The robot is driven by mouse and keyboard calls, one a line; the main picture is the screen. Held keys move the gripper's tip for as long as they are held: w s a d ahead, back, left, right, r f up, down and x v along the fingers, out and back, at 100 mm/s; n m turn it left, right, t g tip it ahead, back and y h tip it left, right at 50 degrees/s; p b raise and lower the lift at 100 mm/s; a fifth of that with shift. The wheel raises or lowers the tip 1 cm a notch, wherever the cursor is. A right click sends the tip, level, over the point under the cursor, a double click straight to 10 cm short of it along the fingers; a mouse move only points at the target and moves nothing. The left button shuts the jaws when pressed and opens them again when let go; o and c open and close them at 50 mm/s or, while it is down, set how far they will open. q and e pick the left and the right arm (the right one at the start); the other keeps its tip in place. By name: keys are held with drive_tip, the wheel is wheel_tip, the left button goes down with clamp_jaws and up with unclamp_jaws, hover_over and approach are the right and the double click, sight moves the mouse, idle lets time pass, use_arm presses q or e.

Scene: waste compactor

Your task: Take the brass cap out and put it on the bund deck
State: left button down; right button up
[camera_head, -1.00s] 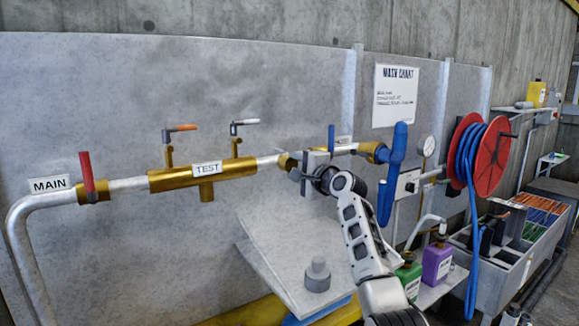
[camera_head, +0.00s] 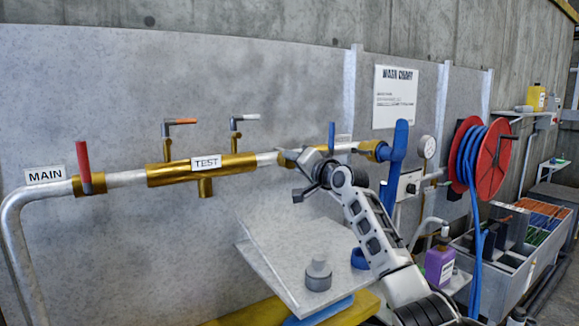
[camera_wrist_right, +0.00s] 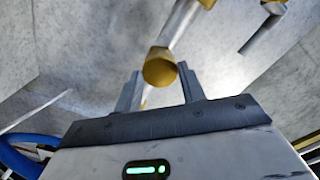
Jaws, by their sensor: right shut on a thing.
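My right gripper (camera_head: 294,176) is at the pipe run, right of the TEST section. In the right wrist view it is shut on the round brass cap (camera_wrist_right: 160,70), which sits between the fingertips. The pipe lies right behind the cap in that view; I cannot tell whether they touch. In the head view my gripper hides most of the cap. A light grey slab (camera_head: 300,245) with a grey stepped cylinder (camera_head: 318,274) on it stands below, above a yellow base (camera_head: 250,313); I cannot tell which part is the bund deck. My left gripper is out of view.
The pipe carries a red lever (camera_head: 83,165), a brass TEST section (camera_head: 170,172) with two small valves, and a blue lever (camera_head: 398,150). A blue ring (camera_head: 360,259) and a purple jug (camera_head: 439,266) are near my right arm. A red hose reel (camera_head: 490,160) hangs at right.

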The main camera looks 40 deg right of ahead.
drive_tip(key=shift+d+r+n, duration=0.1)
drive_tip(key=shift+r+n, duration=0.1)
drive_tip(key=shift+n, duration=0.4)
drive_tip(key=n, duration=0.5)
drive_tip(key=shift+b, duration=0.3)
drive_tip(key=o, duration=1.2)
drive_tip(key=shift+s, duration=0.1)
drive_tip(key=shift+f, duration=0.1)
drive_tip(key=shift+f, duration=0.1)
drive_tip(key=shift+c, duration=0.5)
